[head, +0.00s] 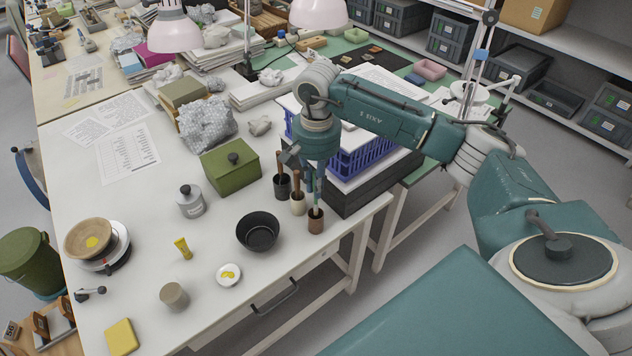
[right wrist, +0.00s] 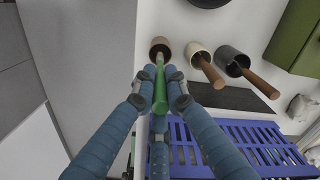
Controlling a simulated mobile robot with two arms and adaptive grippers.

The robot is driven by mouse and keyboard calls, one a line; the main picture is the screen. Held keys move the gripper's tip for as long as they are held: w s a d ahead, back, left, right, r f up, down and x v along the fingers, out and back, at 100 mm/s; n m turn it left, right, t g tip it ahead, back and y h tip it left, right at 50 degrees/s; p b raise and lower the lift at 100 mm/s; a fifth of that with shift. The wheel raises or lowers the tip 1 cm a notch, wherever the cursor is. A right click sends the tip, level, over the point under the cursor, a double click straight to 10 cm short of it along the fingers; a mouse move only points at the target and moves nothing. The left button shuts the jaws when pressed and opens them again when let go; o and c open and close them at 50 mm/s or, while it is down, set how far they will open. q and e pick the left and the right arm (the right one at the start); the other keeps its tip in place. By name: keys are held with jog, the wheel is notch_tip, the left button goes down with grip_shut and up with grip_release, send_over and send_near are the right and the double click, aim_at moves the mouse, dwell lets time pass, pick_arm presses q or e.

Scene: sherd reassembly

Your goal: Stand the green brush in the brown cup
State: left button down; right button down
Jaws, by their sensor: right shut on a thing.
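The green brush (right wrist: 160,92) is between the fingers of my right gripper (right wrist: 163,80), which is shut on it. In the head view my right gripper (head: 313,172) is above the front edge of the table, and the brush hangs about upright below it. The brown cup (head: 316,225) stands upright on the table directly under the brush. It also shows in the right wrist view (right wrist: 154,45), where the brush's pale lower end overlaps its mouth. I cannot tell how deep the end sits inside. My left gripper is not in view.
A cream cup (head: 298,207) and a dark cup (head: 282,190), each with a brown-handled tool, stand close beside the brown cup. A blue basket (head: 365,155) is just behind to the right. A black bowl (head: 258,232) and a green box (head: 230,172) are to the left.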

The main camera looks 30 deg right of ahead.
jog(key=b, duration=0.4)
send_over(316, 214)
jog(key=shift+w+d+f, duration=0.1)
jog(key=shift+w+f, duration=0.05)
jog(key=shift+f, duration=1.2)
jog(key=shift+w+d+f, duration=0.1)
jog(key=shift+w+f, duration=0.05)
jog(key=shift+f, duration=1.15)
jog(key=c, duration=1.7)
grip_release()
notch_tip(316, 214, up, 12)
jog(key=shift+r, duration=0.1)
